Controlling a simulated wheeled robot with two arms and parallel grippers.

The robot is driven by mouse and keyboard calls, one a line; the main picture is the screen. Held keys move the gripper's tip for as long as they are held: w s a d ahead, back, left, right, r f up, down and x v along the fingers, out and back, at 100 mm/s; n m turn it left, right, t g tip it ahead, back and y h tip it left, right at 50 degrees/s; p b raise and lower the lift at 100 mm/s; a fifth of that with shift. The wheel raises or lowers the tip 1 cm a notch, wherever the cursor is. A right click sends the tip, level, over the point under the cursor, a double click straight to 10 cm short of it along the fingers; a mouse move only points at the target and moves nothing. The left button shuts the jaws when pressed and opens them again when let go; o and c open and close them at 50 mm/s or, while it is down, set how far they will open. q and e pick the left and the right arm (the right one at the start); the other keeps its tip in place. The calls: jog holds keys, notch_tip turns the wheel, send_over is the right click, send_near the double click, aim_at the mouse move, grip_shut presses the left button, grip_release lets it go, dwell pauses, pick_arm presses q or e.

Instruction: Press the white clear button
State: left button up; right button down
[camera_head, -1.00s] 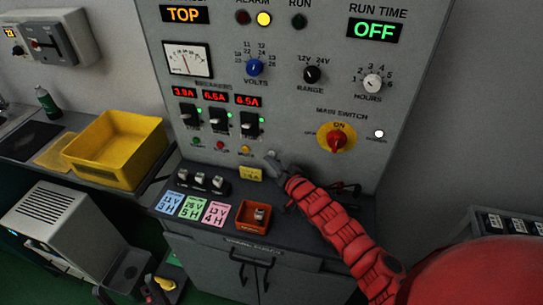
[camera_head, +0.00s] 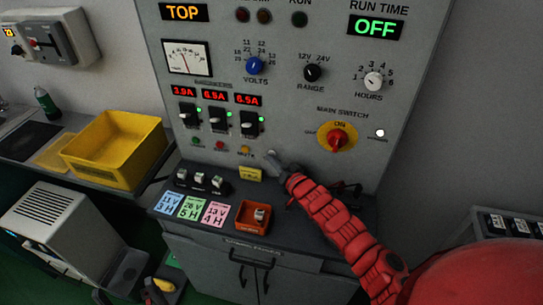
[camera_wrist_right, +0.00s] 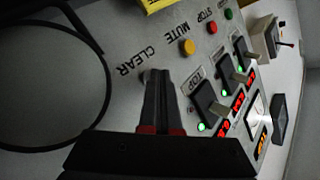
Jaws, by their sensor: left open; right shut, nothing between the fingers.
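My left gripper (camera_head: 128,294) is low at the bottom left edge, open and partly cut off.
The yellow mute button (camera_head: 245,150) is left of the right fingertips; it also shows in the wrist view (camera_wrist_right: 187,47). The main switch (camera_head: 337,138) is up to the right. An orange tray (camera_head: 247,226) and coloured cards (camera_head: 192,207) lie on the shelf below.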

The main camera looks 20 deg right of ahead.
jog(key=shift+r, duration=0.1)
jog(key=shift+s+a+p, duration=0.1)
jog(key=shift+p, duration=0.3)
jog(key=shift+s+a+p, duration=0.35)
jog(key=shift+s+p, duration=0.2)
jog(key=shift+p, duration=0.25)
jog(key=s+a+p, duration=0.1)
jog(key=s, duration=0.1)
jog(key=s+a+p, duration=0.2)
jog(key=shift+p, duration=0.3)
jog(key=shift+d, duration=0.1)
dwell(0.5)
